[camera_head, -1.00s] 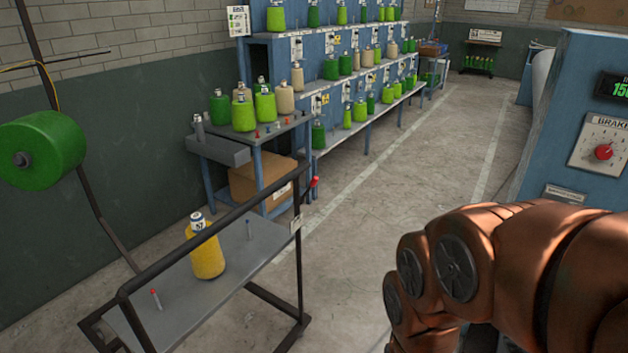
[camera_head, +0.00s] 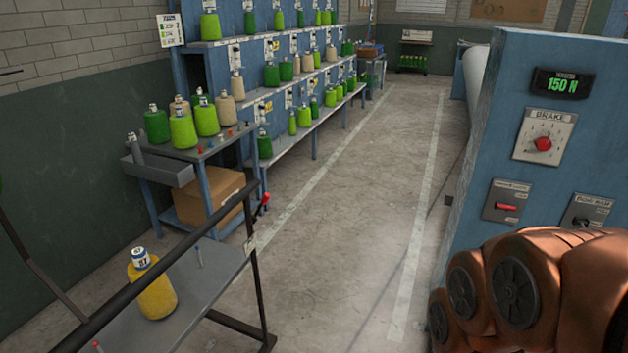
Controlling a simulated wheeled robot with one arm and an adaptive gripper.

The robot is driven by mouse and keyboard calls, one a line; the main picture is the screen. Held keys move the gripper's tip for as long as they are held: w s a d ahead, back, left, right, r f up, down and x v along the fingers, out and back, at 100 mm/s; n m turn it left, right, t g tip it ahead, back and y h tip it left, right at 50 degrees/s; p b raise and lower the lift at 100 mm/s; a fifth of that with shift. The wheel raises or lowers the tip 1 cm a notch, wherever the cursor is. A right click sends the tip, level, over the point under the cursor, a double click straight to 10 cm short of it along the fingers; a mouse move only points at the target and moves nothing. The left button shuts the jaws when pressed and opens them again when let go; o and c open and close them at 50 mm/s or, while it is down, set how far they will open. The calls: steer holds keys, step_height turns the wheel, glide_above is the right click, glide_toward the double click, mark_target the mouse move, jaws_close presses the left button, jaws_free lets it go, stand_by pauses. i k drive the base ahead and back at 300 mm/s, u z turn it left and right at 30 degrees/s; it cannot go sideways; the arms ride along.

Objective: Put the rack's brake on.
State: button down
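A dark-framed rack (camera_head: 187,301) with a grey shelf stands at the lower left, cut off by the picture's edge. It bears a yellow cone (camera_head: 152,292) with a white-and-blue top. A lever with a red grip (camera_head: 264,203) sticks up at the rack's far right corner, tilted. A blue cabinet (camera_head: 480,140) at the right has a plate marked BRAKE with a red knob (camera_head: 543,144), below a display reading 150 N. My copper-coloured arm fills the lower right corner. My gripper is out of view.
A blue shelf unit with green and beige cones (camera_head: 250,70) runs along the left wall. A small blue table (camera_head: 200,155) with several cones and a cardboard box (camera_head: 209,195) stands before it. The concrete floor (camera_head: 340,230) between rack and cabinet is clear.

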mark_target(265, 199)
steer(key=z, duration=0.25)
steer(key=i, duration=0.9)
steer(key=u, duration=1.95)
